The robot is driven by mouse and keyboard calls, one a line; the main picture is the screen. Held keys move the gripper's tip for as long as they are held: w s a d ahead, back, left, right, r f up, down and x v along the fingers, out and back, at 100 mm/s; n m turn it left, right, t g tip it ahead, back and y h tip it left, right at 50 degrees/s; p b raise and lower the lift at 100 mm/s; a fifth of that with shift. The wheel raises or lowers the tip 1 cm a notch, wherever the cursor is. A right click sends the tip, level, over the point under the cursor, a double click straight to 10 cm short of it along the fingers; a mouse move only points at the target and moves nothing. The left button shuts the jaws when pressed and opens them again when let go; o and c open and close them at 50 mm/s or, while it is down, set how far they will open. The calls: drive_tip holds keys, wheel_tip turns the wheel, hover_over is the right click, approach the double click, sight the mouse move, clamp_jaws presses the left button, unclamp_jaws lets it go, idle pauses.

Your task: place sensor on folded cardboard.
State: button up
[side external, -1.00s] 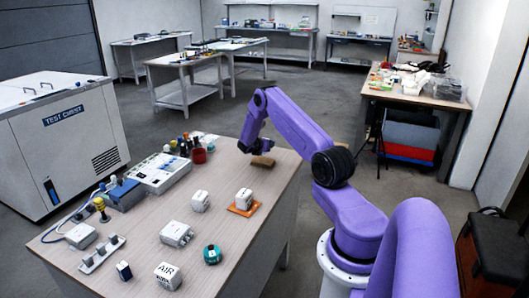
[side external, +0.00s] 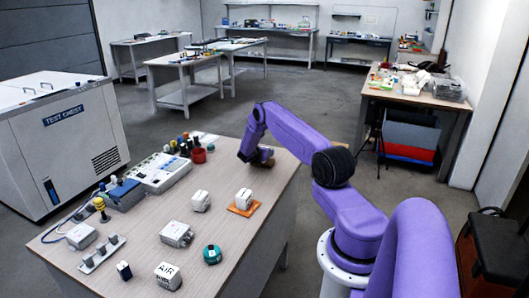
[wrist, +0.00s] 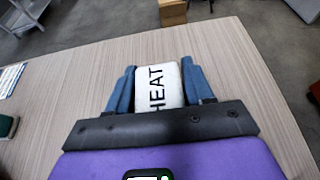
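A white block marked HEAT (wrist: 157,86), which I take to be the sensor, sits between the two blue fingers of my gripper (wrist: 157,88) in the wrist view. The fingers press against its sides, so the gripper looks shut on it. In the side external view my gripper (side external: 252,158) is low over the far end of the table, and the block is hidden there.
The wooden table (side external: 140,225) carries white blocks, including one on an orange pad (side external: 233,211) and one marked AIR (side external: 168,275). A teal round part (side external: 212,254) lies near them. Red bottles (side external: 198,156) and a white device (side external: 158,173) stand left of my gripper.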

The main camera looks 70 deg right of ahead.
drive_tip(key=shift+o, duration=1.2)
